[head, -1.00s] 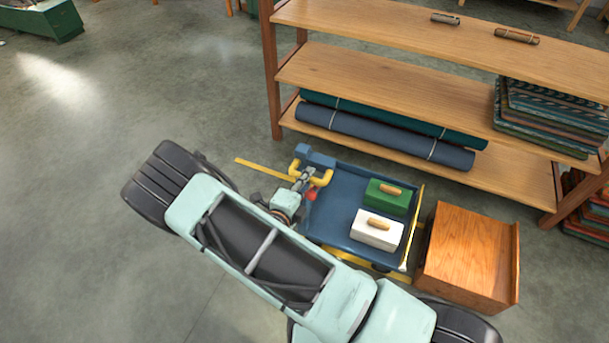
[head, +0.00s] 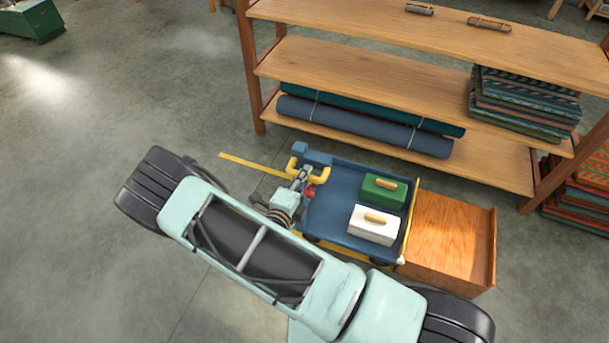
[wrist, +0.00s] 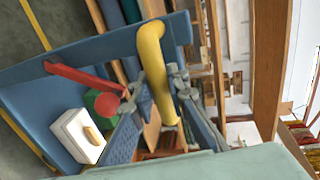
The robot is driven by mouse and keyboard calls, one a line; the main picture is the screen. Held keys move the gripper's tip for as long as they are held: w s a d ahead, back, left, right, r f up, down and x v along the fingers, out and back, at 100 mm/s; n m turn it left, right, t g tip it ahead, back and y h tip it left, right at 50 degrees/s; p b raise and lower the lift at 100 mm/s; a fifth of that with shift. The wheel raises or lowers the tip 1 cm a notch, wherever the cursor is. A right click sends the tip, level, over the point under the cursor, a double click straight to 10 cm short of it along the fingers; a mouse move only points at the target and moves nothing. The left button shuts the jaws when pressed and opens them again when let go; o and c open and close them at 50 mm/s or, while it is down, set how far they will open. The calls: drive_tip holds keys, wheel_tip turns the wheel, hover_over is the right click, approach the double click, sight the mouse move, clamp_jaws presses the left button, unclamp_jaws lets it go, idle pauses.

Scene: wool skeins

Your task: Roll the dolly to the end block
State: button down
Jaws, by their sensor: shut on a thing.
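The dolly (head: 335,185) is a blue flat cart with a yellow handle (head: 322,177) at its left end in the head view. A green box (head: 375,190) and a white box (head: 370,230), each with a wooden grip, sit on it. My gripper (head: 304,180) is shut on the yellow handle, which also shows between the fingers in the wrist view (wrist: 153,60). A red lever with a round knob (wrist: 106,104) is beside the handle. The end block (head: 450,235) is a brown wooden box at the dolly's right end. The two look touching or nearly so.
A wooden shelf unit (head: 330,75) with rolled cloths (head: 360,125) and folded textiles (head: 525,105) stands behind the dolly. A yellow floor line (head: 250,163) runs out to the left. Folded textiles (head: 585,190) are stacked at the right. The floor at left is clear.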

drive_tip(key=c, duration=1.9)
unclamp_jaws()
drive_tip(key=v, duration=1.2)
